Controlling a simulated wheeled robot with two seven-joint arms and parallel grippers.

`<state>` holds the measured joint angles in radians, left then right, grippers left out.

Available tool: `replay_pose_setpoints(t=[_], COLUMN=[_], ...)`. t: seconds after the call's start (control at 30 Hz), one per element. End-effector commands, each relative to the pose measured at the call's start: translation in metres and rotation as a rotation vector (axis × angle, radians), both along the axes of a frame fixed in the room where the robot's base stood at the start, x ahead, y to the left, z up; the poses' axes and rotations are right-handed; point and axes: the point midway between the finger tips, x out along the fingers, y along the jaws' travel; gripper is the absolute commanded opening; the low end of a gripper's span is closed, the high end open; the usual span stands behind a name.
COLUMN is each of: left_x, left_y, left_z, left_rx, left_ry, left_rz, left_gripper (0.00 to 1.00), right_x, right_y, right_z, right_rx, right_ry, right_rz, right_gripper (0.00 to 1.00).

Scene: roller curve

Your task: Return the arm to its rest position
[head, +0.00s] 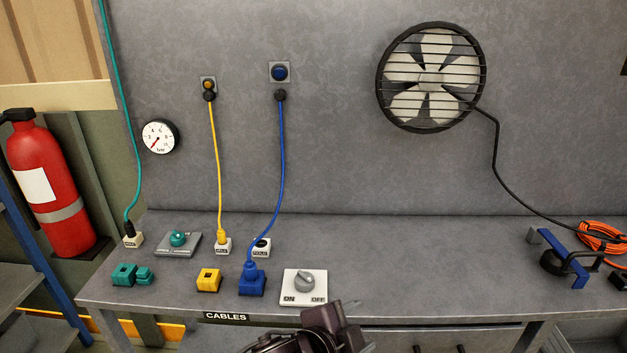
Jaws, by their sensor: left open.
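My left gripper (355,324) is at the bottom centre of the head view, in front of the workbench's front edge and just below the ON/OFF switch box (291,290). It is open, and I see nothing held in it. Most of my left arm is below the picture edge. My right gripper is not in view.
On the workbench (420,270) stand a blue connector (252,284) with a blue cable (281,170), a yellow connector (209,281), teal connectors (124,275) and a teal-knobbed box (178,242). A blue clamp-like tool (562,260) lies right. The bench's middle right is clear.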

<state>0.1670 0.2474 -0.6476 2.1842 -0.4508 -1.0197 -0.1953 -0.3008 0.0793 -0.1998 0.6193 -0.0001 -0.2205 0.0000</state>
Motion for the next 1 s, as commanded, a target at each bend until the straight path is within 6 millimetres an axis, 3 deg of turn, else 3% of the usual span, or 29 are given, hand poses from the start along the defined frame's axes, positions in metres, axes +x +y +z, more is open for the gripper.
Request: replay_pose_setpoints(t=[0.1, 0.2, 0.4, 0.73, 1.0], left_x=[-0.004, -0.019, -0.061, -0.132, -0.114], left_y=[0.070, 0.124, 0.195, 0.267, 0.263], left_z=[-0.033, -0.061, -0.100, -0.134, -0.211], left_rx=[-0.083, -0.119, -0.143, -0.140, -0.120], left_ry=[0.240, 0.413, 0.643, 0.890, 0.911], left_rz=[0.312, 0.540, 0.844, 1.183, 1.181], left_gripper=[0.54, 0.54, 0.54, 0.54, 0.54], right_x=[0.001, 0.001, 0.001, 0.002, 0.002], right_y=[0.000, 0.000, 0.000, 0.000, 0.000], right_z=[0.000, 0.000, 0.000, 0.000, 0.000], right_rx=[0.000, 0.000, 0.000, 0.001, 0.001], right_ry=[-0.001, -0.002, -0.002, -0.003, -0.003], right_rz=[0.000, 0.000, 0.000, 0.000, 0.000], right_gripper=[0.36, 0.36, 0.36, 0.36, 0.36])
